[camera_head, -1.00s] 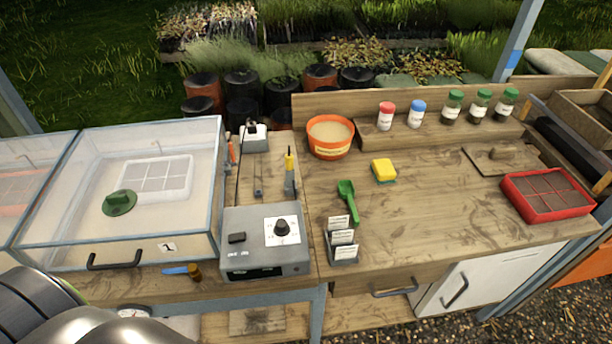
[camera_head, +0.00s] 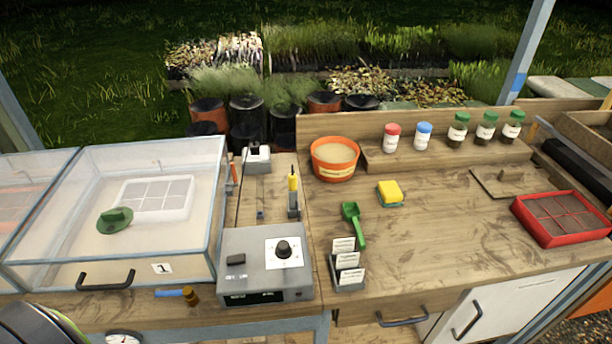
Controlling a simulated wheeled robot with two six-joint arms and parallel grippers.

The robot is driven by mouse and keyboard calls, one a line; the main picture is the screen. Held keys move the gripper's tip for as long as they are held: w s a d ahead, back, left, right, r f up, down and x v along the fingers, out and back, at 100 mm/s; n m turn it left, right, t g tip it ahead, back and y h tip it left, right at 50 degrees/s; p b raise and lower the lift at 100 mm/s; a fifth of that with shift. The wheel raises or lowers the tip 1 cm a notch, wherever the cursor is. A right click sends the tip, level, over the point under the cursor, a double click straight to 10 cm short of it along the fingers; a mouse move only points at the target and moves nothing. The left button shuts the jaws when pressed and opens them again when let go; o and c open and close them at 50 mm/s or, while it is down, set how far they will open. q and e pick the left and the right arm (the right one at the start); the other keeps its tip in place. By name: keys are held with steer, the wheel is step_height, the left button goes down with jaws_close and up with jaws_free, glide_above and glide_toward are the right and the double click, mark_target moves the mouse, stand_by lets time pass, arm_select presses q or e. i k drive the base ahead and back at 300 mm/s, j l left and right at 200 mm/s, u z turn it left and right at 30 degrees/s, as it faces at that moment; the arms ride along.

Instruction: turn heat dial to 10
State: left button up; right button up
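The heat dial (camera_head: 283,249) is a black round knob on a white marked plate on top of a grey control box (camera_head: 240,273). Its scale is too small to read, so I cannot tell its setting. A black switch (camera_head: 236,259) sits to the left of the dial, and a dark display is on the box's front face. Part of my arm shows at the bottom left corner, apart from the box. Neither gripper is in view.
A clear propagator box labelled 1 (camera_head: 162,268) stands left of the control box. A blue-handled tool (camera_head: 170,293) lies before it. A yellow-handled tool (camera_head: 293,184) stands behind.

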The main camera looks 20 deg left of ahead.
mark_target(283, 250)
steer(key=u, duration=1.1)
